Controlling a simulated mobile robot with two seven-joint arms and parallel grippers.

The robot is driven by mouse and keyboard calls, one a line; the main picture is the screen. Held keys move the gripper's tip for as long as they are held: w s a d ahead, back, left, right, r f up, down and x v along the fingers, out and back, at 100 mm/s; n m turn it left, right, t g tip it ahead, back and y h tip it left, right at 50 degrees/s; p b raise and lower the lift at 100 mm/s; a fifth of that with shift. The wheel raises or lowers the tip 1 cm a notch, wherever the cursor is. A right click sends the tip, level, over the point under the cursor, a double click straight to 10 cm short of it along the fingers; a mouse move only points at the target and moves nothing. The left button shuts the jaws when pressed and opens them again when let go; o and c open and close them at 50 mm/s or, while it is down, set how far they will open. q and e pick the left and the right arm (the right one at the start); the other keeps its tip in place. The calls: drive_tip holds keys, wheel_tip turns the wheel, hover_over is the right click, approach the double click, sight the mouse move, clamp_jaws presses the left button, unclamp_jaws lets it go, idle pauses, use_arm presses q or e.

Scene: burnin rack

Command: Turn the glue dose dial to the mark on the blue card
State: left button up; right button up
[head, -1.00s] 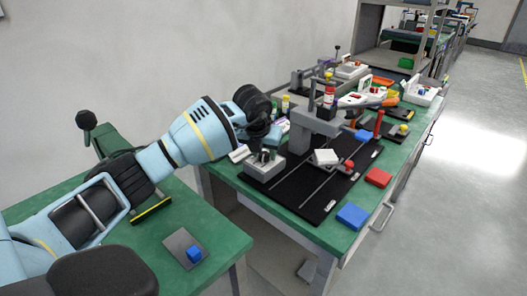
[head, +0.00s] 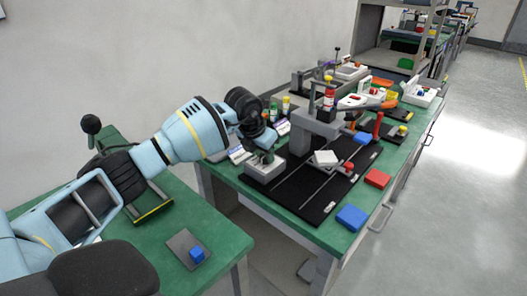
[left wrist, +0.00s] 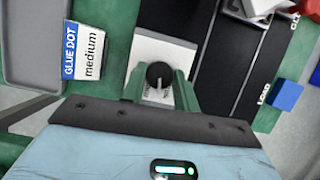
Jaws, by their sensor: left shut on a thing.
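The glue dose dial is a black round knob (left wrist: 159,74) on a pale box (left wrist: 172,48), seen in the left wrist view. The box (head: 264,171) also shows in the head view near the left end of the green bench. My left gripper (left wrist: 160,84) has its green fingers on either side of the knob and is shut on it. Part of the scale shows below the knob, but its marks and the pointer cannot be read. The blue and white card (left wrist: 84,51) reads "GLUE DOT medium" and lies left of the box. My right gripper is not in view.
A black mat (head: 300,202) with pale lines lies beside the dial box, with a grey press (head: 316,125) over its back. Red (head: 377,179) and blue (head: 352,217) blocks sit along the front edge. A grey tray (left wrist: 31,82) is left of the card.

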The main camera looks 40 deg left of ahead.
use_arm(q)
drive_tip(key=m+h, duration=0.1)
drive_tip(key=m, duration=0.2)
drive_tip(key=shift+a, duration=0.15)
drive_tip(key=shift+m+g+h, duration=0.3)
drive_tip(key=shift+m+h, duration=0.2)
drive_tip(key=shift+m, duration=0.9)
drive_tip(key=o, duration=1)
